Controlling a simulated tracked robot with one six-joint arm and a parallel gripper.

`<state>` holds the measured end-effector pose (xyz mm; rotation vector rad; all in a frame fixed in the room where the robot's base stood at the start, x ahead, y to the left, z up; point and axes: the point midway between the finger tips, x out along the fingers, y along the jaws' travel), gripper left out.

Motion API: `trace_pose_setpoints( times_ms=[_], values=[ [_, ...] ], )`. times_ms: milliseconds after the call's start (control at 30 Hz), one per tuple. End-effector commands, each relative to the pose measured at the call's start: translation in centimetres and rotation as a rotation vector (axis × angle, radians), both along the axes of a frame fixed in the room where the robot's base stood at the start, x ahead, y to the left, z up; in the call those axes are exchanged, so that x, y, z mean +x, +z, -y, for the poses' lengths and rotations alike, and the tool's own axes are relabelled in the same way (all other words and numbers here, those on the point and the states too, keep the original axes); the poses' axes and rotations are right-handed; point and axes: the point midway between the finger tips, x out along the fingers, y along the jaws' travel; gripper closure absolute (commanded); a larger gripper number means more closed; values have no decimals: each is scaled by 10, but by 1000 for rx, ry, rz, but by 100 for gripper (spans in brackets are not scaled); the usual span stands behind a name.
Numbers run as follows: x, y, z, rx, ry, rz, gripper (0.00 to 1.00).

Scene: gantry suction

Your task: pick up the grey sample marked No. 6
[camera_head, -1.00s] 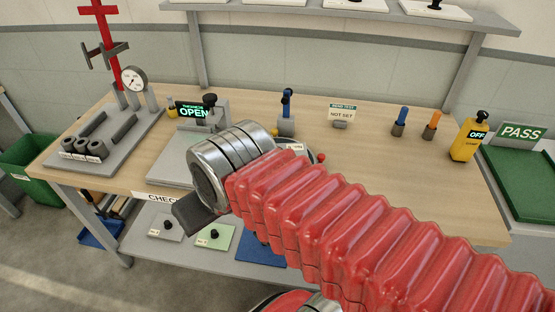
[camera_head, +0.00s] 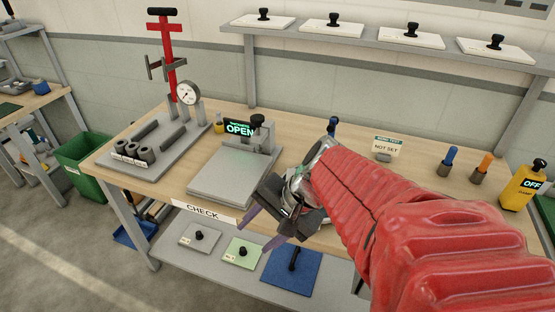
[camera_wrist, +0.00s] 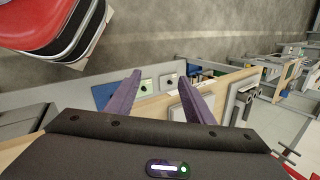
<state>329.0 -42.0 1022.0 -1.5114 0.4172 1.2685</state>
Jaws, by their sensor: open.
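Several short dark grey cylinders (camera_head: 133,152) with white labels lie in a row on a grey rack (camera_head: 150,170) at the table's left end; the label numbers are too small to read. Two longer grey bars (camera_head: 172,138) lie behind them. The rack also shows at the right of the wrist view (camera_wrist: 240,108). My gripper (camera_head: 252,240) is open and empty, at the table's front edge, right of the cylinders and well apart from them. Its two purple fingers are spread in the wrist view (camera_wrist: 160,78).
A red stand (camera_head: 166,45) with a gauge (camera_head: 188,93) rises behind the rack. A grey press plate (camera_head: 225,185) with an OPEN sign is between rack and gripper. Grey (camera_head: 185,240), green (camera_head: 235,260) and blue (camera_head: 280,275) knobbed plates lie on the lower shelf. A green bin (camera_head: 85,165) stands left.

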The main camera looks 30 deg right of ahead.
Motion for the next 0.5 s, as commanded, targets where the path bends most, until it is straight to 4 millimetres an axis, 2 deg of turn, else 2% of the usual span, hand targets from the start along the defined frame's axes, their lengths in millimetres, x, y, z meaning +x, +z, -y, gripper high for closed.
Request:
trace_pose_setpoints(
  times_ms=[267,500],
  values=[
    [23,-10,46,330,-429,-40,52],
    [38,-14,106,617,-799,-27,52]
  ],
)
